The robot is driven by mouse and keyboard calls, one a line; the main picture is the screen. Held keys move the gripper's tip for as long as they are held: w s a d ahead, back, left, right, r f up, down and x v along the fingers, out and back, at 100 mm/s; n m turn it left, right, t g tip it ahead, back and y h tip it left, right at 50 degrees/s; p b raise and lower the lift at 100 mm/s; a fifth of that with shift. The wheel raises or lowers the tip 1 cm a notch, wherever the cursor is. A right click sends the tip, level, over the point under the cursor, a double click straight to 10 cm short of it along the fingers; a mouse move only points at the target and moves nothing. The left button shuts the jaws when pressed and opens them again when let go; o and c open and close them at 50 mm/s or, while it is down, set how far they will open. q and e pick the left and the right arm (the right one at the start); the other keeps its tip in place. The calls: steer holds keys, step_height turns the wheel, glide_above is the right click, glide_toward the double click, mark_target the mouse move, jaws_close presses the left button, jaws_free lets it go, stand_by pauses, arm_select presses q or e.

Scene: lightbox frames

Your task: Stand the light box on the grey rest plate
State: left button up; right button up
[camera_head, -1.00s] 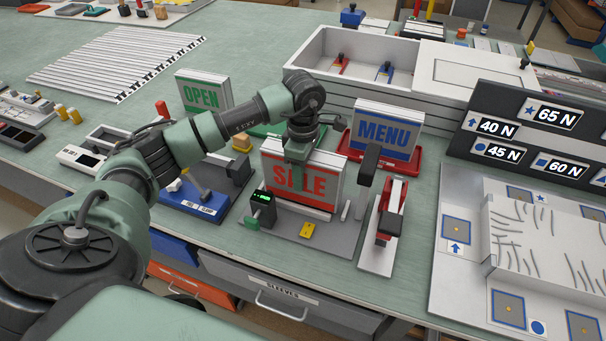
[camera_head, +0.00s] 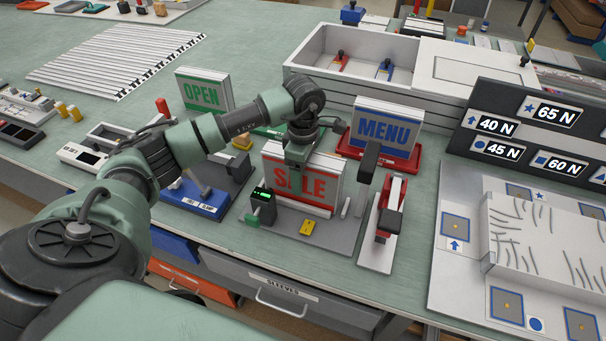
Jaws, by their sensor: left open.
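A white light box with red SALE lettering (camera_head: 325,183) stands upright on a grey plate (camera_head: 335,236) near the front of the bench. A small black unit with a green display (camera_head: 263,203) and a yellow tag (camera_head: 308,228) are on the same plate. My left gripper (camera_head: 297,160) is open at the top edge of the SALE box and overlaps its upper face. Its fingers are partly hidden, and I cannot tell whether they touch the box. My right gripper is not in view.
A green OPEN box (camera_head: 203,92) and a blue MENU box on a red stand (camera_head: 418,158) stand behind. A red-handled clamp device (camera_head: 389,210) is close on the right. A white bin (camera_head: 310,42) and a dark force-label board (camera_head: 530,105) stand farther back and right.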

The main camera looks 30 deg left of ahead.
arm_select(q)
step_height(320, 180, up, 11)
steer(key=b, duration=0.3)
steer(key=shift+f, duration=0.2)
steer(key=shift+r, duration=0.55)
